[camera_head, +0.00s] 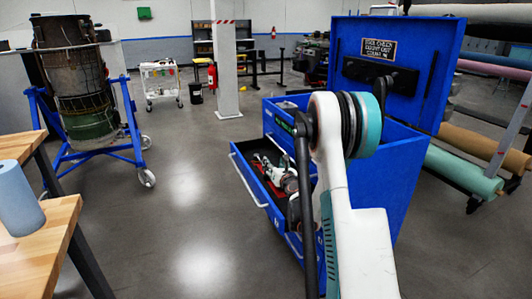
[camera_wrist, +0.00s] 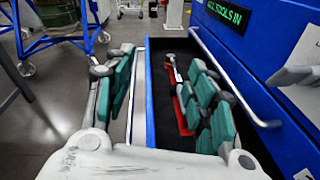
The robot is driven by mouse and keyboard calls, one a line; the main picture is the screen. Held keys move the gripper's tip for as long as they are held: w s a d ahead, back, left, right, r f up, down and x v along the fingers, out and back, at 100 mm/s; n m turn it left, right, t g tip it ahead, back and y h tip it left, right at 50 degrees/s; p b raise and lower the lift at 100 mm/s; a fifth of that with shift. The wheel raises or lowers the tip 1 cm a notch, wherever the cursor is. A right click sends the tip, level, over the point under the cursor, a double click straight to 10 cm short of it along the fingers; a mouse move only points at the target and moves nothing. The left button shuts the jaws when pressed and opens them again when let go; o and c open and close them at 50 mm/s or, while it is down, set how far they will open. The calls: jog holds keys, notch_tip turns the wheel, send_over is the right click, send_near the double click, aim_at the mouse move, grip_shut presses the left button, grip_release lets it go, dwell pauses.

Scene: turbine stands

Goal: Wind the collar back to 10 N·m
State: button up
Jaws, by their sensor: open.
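My gripper (camera_wrist: 160,62) is open, its two teal-padded fingers spread over the open drawer (camera_wrist: 160,133) in the wrist view. In the head view, my gripper (camera_head: 272,172) shows small above the drawer (camera_head: 243,177), partly behind my own arm. A red piece (camera_wrist: 181,104) lies in the dark drawer, with a thin light-and-dark tool (camera_wrist: 171,68) at its far end. The right finger hides part of both. I cannot make out a collar or any scale on the tool.
The blue tool chest (camera_head: 385,165) has a raised lid (camera_head: 400,90) and a green-lit label (camera_wrist: 226,14). A wooden bench (camera_head: 40,245) with a blue roll (camera_head: 18,198) stands left. The turbine stand (camera_head: 135,110) is beyond it. The floor between is clear.

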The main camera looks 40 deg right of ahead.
jog(key=a+r+m+h, duration=0.1)
jog(key=a+r+m, duration=0.2)
jog(key=r, duration=0.4)
jog(key=shift+w+a+r+m+t, duration=0.15)
jog(key=shift+a+m+t, duration=0.15)
jog(key=shift+a+t, duration=0.1)
